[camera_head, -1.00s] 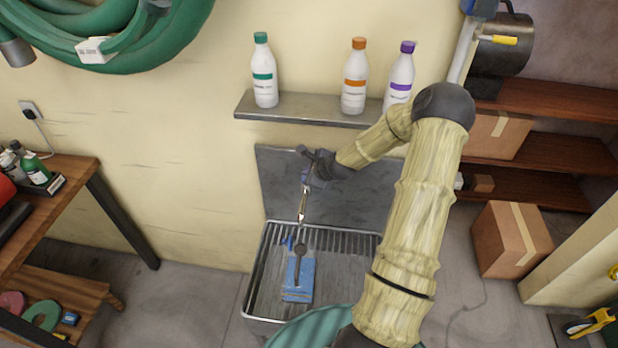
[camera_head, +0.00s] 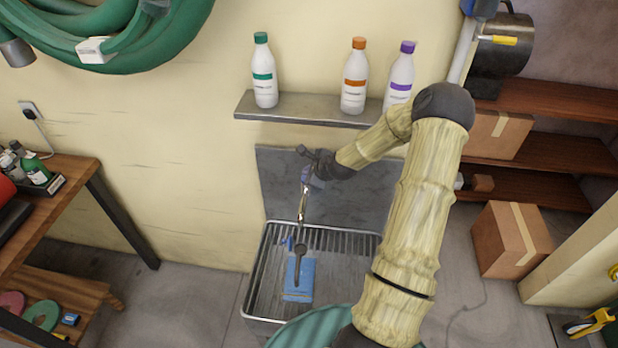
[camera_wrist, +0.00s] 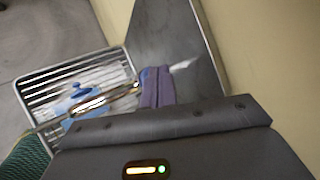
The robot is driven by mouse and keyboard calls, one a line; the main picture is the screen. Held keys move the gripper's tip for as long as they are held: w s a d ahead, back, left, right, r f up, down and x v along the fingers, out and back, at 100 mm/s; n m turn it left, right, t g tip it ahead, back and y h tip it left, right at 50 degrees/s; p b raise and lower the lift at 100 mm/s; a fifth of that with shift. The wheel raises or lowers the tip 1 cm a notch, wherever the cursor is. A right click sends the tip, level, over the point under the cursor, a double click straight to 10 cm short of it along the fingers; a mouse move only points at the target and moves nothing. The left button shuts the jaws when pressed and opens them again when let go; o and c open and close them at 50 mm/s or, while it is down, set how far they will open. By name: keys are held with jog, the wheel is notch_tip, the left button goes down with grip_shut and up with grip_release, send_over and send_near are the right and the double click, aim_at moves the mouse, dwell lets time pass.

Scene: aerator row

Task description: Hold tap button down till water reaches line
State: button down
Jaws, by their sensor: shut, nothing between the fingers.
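The tap (camera_head: 303,208) has a curved metal spout that reaches out over the drain basin (camera_head: 250,285); it also shows in the wrist view (camera_wrist: 100,102). A blue container (camera_head: 299,280) stands in the basin below the spout and shows partly behind it in the wrist view (camera_wrist: 84,98). Its line and the water level cannot be made out. My gripper (camera_head: 313,180) is at the top of the tap, in front of the grey back plate. In the wrist view its purple fingers (camera_wrist: 155,80) are shut beside the tap's upper end. Whether they touch the button is hidden.
A wall shelf (camera_head: 300,112) with three bottles is above the basin. A wooden bench (camera_head: 60,175) stands at the left. At the right are brown shelves (camera_head: 545,100) and a cardboard box (camera_head: 510,240). A green hose (camera_head: 120,40) hangs at upper left.

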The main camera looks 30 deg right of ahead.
jog(key=shift+f, duration=0.1)
jog(key=shift+w+f+b, duration=0.1)
jog(key=shift+f+b, duration=0.2)
jog(key=shift+f+b, duration=0.35)
jog(key=shift+f, duration=0.2)
dwell(7.0)
